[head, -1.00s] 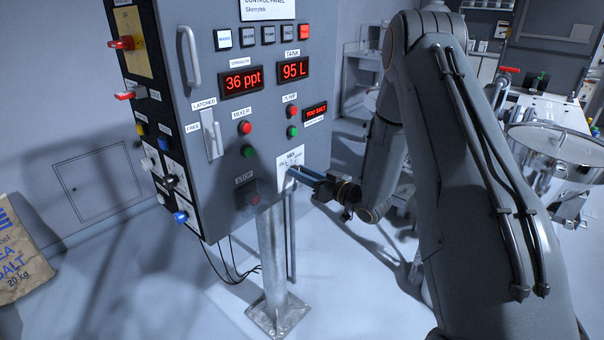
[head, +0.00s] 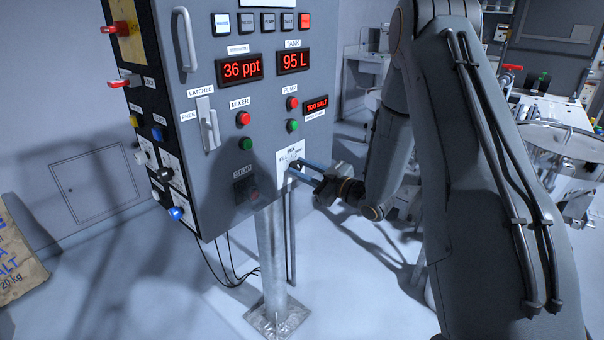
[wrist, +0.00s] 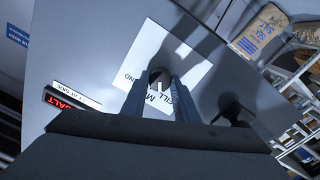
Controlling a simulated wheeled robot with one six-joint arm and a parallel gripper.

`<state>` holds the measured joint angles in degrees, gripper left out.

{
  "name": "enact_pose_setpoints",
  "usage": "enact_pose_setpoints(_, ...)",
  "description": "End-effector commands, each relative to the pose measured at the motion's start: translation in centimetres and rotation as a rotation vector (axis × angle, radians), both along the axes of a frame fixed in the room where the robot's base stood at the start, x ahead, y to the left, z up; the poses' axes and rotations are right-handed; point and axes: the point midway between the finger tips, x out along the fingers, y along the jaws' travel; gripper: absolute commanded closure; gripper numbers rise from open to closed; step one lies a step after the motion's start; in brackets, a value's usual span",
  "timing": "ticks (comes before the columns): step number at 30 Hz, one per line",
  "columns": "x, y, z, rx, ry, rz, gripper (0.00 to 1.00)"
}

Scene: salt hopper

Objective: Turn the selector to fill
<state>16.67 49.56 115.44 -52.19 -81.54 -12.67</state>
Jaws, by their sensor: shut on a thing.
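The selector (head: 296,166) is a small dark knob on a white label plate (head: 287,155), low on the front of the grey control panel. The plate has FILL at left, MIX on top and a partly hidden word at right. In the wrist view the selector (wrist: 159,75) is between the two blue-grey fingers of my gripper (wrist: 160,88), which is shut on it. A pale mark on the knob faces down in that picture, near FILL and MIX; I cannot tell exactly which it points at. In the head view my gripper (head: 303,168) reaches the plate from the right.
Above are a green button (head: 292,126), a red button (head: 292,103) and a lit TOO SALT display (head: 316,105). A STOP control (head: 246,188) lies left of the plate. A silver lever (head: 209,128) and a handle (head: 185,40) stick out further left. A metal post (head: 273,260) stands below.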

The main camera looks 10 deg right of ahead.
Motion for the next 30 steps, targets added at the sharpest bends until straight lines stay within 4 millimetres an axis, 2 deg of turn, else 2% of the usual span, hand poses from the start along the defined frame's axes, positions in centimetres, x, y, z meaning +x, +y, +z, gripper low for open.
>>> enact_pose_setpoints(12,0.04,-0.04,-0.06,-0.154,-0.113,-0.002,0.95)
enact_pose_setpoints(28,0.03,-0.05,0.02,-0.176,-0.128,-0.002,0.95)
enact_pose_setpoints(29,0.03,-0.05,0.02,-0.176,-0.128,-0.002,0.71)
enact_pose_setpoints(30,0.02,-0.05,0.01,-0.176,-0.128,-0.002,0.65)
